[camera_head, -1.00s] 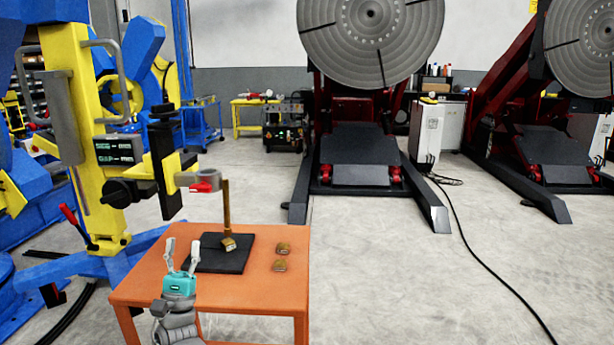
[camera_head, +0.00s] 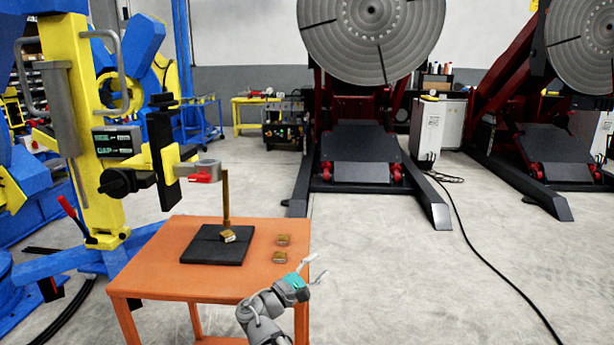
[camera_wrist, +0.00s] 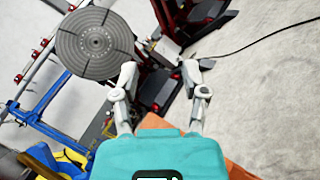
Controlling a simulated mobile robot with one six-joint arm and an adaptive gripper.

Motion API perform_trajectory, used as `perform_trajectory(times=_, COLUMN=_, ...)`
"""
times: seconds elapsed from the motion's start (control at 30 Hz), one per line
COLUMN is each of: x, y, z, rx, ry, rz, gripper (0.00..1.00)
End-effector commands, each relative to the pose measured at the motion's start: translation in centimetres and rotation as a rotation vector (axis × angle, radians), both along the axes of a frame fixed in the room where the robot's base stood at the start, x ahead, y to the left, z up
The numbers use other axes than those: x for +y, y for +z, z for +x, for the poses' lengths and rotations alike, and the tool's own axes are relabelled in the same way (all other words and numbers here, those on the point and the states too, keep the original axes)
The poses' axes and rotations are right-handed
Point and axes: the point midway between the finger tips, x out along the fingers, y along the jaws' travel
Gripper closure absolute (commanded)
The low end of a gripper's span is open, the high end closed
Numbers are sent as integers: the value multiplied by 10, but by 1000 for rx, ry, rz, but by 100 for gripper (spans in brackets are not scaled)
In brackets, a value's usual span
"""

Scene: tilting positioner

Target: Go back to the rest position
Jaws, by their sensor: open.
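My gripper (camera_head: 312,268) is at the front right corner of the orange table (camera_head: 170,280) in the head view, pointing up and to the right. Its fingers are spread and nothing is between them. In the wrist view my gripper (camera_wrist: 158,82) also shows open and empty, with the floor and a positioner beyond it. A rest position is not marked in either view.
On the table are a black plate (camera_head: 205,250) with an upright brown rod (camera_head: 226,195), a small brassy block (camera_head: 227,236) at its foot, and two more blocks (camera_head: 283,240) at right. A yellow column (camera_head: 75,120) stands left. Positioners (camera_head: 370,40) stand behind. Floor at right is mostly clear, with a cable.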

Motion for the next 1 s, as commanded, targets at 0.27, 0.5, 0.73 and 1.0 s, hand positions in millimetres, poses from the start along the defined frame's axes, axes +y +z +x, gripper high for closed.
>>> perform_trajectory(times=0.27, x=-80, y=-80, z=-7, rx=65, ry=-121, rz=381, gripper=43)
perform_trajectory(times=0.5, x=-127, y=-146, z=-25, rx=92, ry=-248, rz=711, gripper=43)
perform_trajectory(times=0.73, x=-154, y=-203, z=-49, rx=96, ry=-389, rz=1023, gripper=43)
perform_trajectory(times=1.0, x=-164, y=-257, z=-80, rx=80, ry=-574, rz=1384, gripper=43)
